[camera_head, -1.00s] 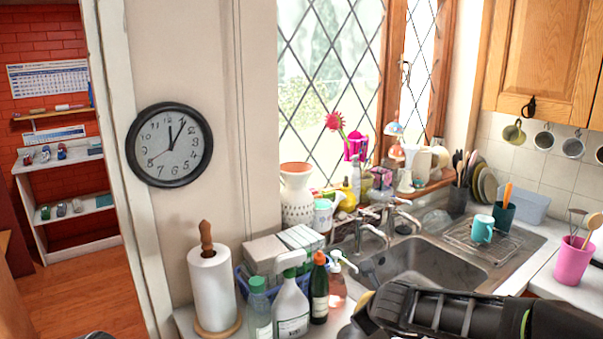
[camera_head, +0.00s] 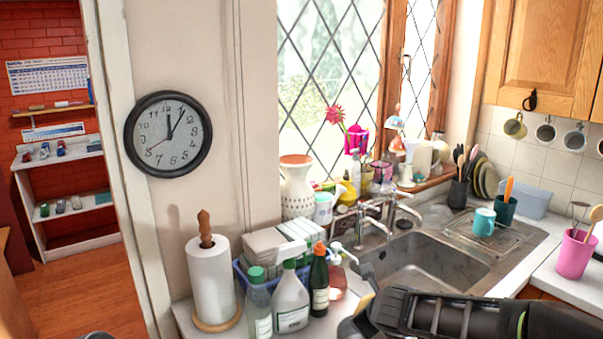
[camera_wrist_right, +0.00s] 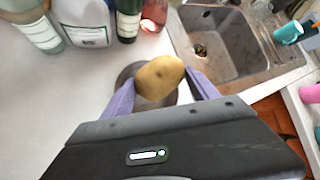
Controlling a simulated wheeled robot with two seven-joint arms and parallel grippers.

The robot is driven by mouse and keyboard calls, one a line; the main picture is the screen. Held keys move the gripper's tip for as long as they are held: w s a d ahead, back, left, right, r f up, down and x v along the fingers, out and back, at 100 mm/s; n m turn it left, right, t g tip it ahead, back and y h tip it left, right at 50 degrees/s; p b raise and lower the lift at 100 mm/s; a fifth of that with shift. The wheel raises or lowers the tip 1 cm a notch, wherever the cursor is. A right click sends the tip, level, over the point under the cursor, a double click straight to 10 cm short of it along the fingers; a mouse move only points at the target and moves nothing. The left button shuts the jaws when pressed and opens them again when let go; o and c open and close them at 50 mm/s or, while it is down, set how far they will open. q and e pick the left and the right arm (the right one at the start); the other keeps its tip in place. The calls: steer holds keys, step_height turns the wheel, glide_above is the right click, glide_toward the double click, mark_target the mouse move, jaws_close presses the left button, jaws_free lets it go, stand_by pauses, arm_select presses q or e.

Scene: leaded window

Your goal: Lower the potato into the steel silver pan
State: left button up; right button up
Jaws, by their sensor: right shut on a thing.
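The potato (camera_wrist_right: 160,77) is yellow-brown and held between the two purple fingers of my right gripper (camera_wrist_right: 158,88) in the right wrist view. A round grey steel pan (camera_wrist_right: 126,73) shows behind and beneath the potato on the white counter, largely hidden by the potato and fingers. I cannot tell the exact gap between potato and pan. In the head view my right gripper and forearm reach in from the lower right, and a small yellowish patch of the potato (camera_head: 363,303) shows at the gripper's end. The pan is hidden there.
A spray bottle (camera_head: 291,302), a dark bottle (camera_head: 319,284), a clear bottle (camera_head: 257,308) and a pink soap bottle (camera_head: 337,277) stand left of the gripper. A paper towel roll (camera_head: 211,285) stands farther left. The sink (camera_head: 425,262) lies behind my right arm.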

steer(key=shift+f+b, duration=2.05)
steer(key=shift+f, duration=0.65)
steer(key=shift+f+b, duration=0.5)
steer(key=shift+f, duration=0.1)
steer(key=o, duration=1.5)
